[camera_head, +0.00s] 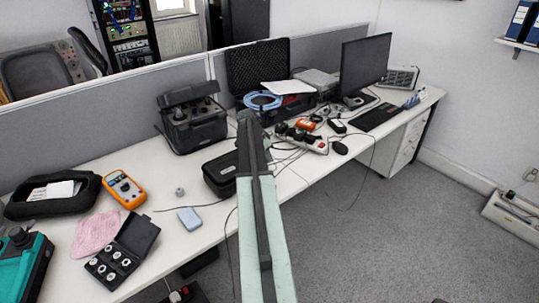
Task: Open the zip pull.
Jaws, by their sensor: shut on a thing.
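A small black zip case (219,176) lies on the white desk in the middle of the view, just left of my arm. Its zip pull is too small and too covered by my arm to make out. My pale green and black arm reaches up from the bottom edge. My gripper (247,134) is at the dark far end of the arm, beside the case's right side. It is shut on the zip pull, but its fingertips are not clear. The case's right end is hidden behind my arm.
A dark instrument case (192,124), a power strip (303,140) and cables crowd the desk behind. An orange multimeter (124,188), a light-blue box (189,218) and an open black box (124,250) lie to the left. A grey partition (110,110) runs behind.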

